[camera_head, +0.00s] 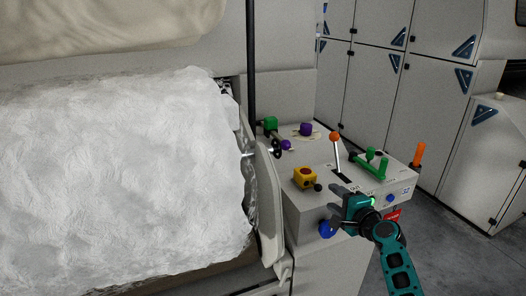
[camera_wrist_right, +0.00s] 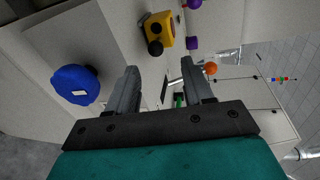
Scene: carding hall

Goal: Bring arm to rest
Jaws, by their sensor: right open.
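My right arm (camera_head: 398,268) reaches in from the lower right. Its gripper (camera_head: 336,206) is open in front of the control panel (camera_head: 310,218), close to the panel's front face. In the right wrist view the two fingers (camera_wrist_right: 159,70) stand apart with no object between them. The blue round knob (camera_head: 326,228) is close beside the gripper; it also shows in the right wrist view (camera_wrist_right: 76,85), left of the fingers. A yellow block with a dark knob (camera_head: 304,178) sits on the panel top, beyond the fingers. My left gripper is not in view.
An orange-balled lever (camera_head: 335,140), green handle (camera_head: 370,165), orange grip (camera_head: 418,154) and purple knob (camera_head: 306,129) stand on the panel. White fibre (camera_head: 120,170) fills the left. Grey cabinets (camera_head: 425,100) stand behind. Grey floor (camera_head: 450,240) is clear at the right.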

